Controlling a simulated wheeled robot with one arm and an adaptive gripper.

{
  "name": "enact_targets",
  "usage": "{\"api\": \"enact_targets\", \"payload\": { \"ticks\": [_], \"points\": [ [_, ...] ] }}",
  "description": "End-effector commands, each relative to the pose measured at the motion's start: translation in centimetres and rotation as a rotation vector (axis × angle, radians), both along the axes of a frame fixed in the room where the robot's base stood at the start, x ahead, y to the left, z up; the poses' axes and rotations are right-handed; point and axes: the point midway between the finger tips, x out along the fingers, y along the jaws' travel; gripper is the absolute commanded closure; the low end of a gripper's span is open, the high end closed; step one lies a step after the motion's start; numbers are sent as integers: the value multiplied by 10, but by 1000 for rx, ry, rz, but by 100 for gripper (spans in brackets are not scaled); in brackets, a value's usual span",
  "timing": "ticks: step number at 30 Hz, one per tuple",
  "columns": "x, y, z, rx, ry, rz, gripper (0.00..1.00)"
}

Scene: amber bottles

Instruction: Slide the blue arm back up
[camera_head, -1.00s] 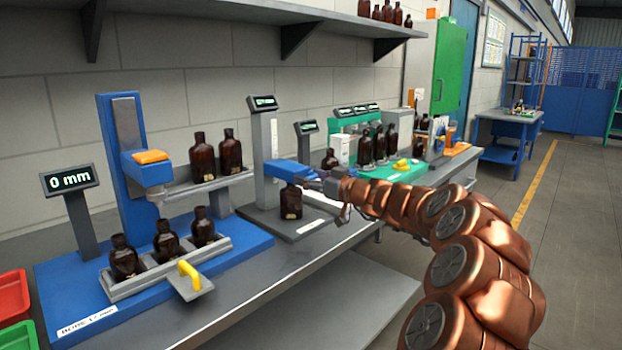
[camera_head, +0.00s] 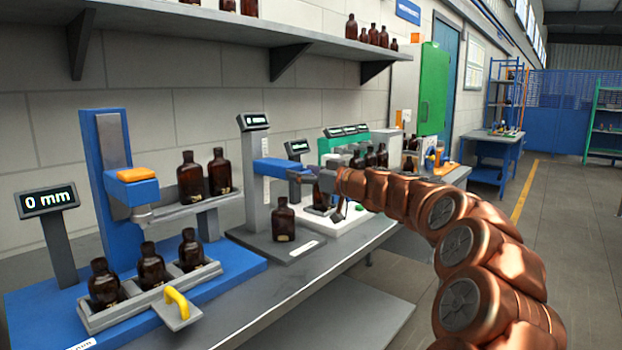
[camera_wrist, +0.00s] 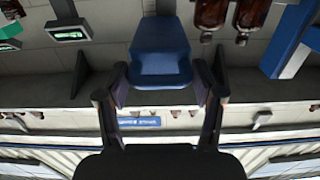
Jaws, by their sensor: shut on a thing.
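The blue arm (camera_head: 280,167) sticks out from the grey post (camera_head: 257,185) of the middle stand, high up. A clear gap separates it from the brown bottle (camera_head: 283,222) standing on the base plate below. My gripper (camera_head: 306,178) is at the arm's right end. In the wrist view, which is upside down, the blue arm (camera_wrist: 160,48) lies between the two dark fingers of my gripper (camera_wrist: 160,82), which is shut on it. The exact finger contact is small in the head view.
On the left, a blue stand (camera_head: 115,165) holds bottles on two levels, with a 0 mm display (camera_head: 48,200). More bottles and a green station (camera_head: 345,140) stand behind my gripper. A wall shelf (camera_head: 200,22) runs above. The front bench strip is clear.

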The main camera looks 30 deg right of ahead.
Motion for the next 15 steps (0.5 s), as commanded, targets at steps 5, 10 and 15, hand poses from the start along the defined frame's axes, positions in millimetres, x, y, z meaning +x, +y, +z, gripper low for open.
{"api": "enact_targets", "payload": {
  "ticks": [5, 10, 15],
  "points": [
    [-1, -4, 8, 6, -12, -11, 31],
    [-1, -4, 7, 5, -9, -9, 22],
    [-1, -3, 5, 4, -7, -7, 22]
  ]
}}
